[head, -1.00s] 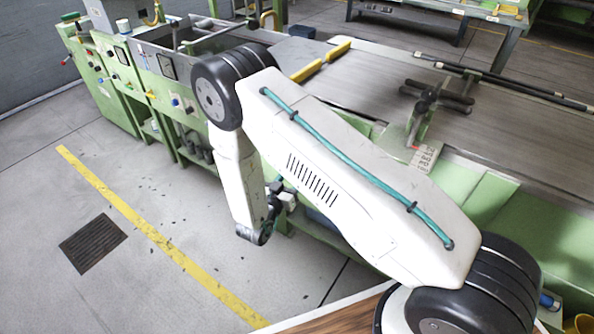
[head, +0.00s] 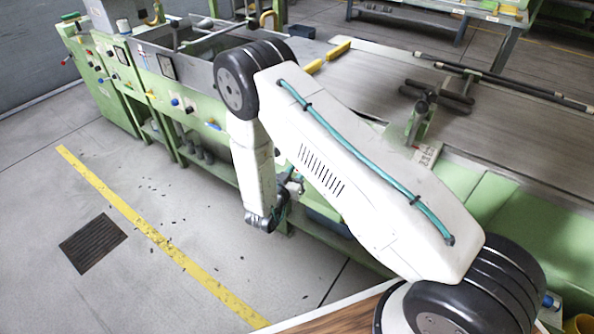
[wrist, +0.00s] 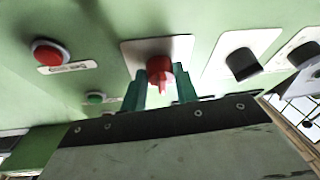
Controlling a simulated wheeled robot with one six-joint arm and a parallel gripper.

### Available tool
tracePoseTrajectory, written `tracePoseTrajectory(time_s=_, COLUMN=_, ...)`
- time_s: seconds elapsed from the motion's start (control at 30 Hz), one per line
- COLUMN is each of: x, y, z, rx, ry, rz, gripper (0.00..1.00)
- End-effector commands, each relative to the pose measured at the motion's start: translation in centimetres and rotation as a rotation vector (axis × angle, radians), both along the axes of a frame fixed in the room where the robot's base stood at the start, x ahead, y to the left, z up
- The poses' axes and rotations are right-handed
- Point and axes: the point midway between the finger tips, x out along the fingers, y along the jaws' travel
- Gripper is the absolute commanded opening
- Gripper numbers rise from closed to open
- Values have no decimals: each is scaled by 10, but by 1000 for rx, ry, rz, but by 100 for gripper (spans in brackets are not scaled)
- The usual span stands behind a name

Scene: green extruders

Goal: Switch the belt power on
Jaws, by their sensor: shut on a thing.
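A red rotary knob (wrist: 160,68) stands out from a pale square plate (wrist: 130,50) on the green panel in the wrist view. My gripper (wrist: 160,84) has its two green fingers on either side of this knob, shut on it. The knob's pointer is turned downward in the picture. In the head view my arm hides the gripper's fingers and the knob. I cannot read any label naming the belt power.
A red push button (wrist: 48,54) and a small green button (wrist: 96,98) are left of the knob. Two black knobs (wrist: 242,64) (wrist: 302,52) are to its right.

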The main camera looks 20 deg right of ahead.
Motion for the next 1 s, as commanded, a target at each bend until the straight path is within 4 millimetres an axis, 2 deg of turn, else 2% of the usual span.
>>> tracePoseTrajectory(time_s=0.37, x=1, y=2, z=-1, rx=81, ry=-113, rz=-54, gripper=7)
tracePoseTrajectory(time_s=1.0, x=5, y=5, z=0, rx=400, ry=-550, rz=-271, gripper=7)
